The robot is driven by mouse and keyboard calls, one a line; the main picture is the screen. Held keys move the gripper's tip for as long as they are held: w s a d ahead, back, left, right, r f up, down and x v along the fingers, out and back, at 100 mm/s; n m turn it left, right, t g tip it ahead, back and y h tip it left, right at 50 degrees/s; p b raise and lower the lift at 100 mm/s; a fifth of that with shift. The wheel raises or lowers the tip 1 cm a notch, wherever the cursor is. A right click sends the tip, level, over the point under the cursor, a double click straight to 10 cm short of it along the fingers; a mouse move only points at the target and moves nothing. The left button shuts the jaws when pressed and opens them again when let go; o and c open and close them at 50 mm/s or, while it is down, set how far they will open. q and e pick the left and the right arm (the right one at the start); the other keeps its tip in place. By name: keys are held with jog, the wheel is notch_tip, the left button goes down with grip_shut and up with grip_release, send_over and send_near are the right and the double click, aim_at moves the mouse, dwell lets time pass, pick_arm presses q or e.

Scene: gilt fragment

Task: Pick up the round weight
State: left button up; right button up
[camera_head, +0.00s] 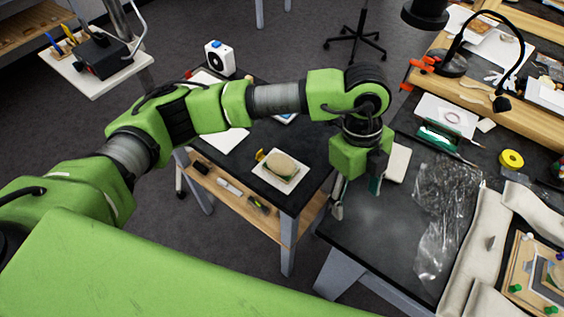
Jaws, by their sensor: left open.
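My left gripper (356,198) hangs downward over the left edge of the dark right-hand table (385,235). Its fingers are apart, with nothing seen between them. I cannot single out the round weight with certainty. A small grey tapered piece (490,243) stands on the pale cloth-covered strips at the right, well away from the gripper. A rounded beige lump (280,166) sits on a white square plate on the smaller dark table, left of the gripper. My right gripper is not in view.
Crumpled clear film (445,200) lies right of the gripper. A yellow tape roll (511,159), a wooden frame (540,275) and a black lamp (500,102) crowd the right side. The front-left of the right table is bare. A gap separates the two tables.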

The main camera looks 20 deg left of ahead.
pick_arm(q)
jog(key=w+a+r+n+t+y, duration=0.2)
jog(key=w+a+y, duration=0.15)
jog(key=a, duration=0.35)
jog(key=w+a+r+n+t+y, duration=0.1)
jog(key=w+a+r+n+y, duration=0.15)
jog(key=w+a, duration=0.3)
jog(key=p, duration=0.2)
send_over(282, 162)
jog(key=d, duration=0.3)
jog(key=f, duration=0.8)
jog(key=shift+s+a, duration=0.15)
jog(key=shift+a, duration=0.1)
jog(key=shift+a+f+p, duration=0.3)
jog(key=shift+f+p, duration=0.15)
jog(key=shift+p, duration=0.25)
jog(key=p+x, duration=0.1)
jog(key=x, duration=0.2)
jog(key=shift+s+a+f+p, duration=0.2)
jog(key=shift+p, duration=0.2)
jog(key=shift+w+a+f, duration=0.1)
jog(key=shift+f, duration=0.3)
jog(key=c, duration=1.4)
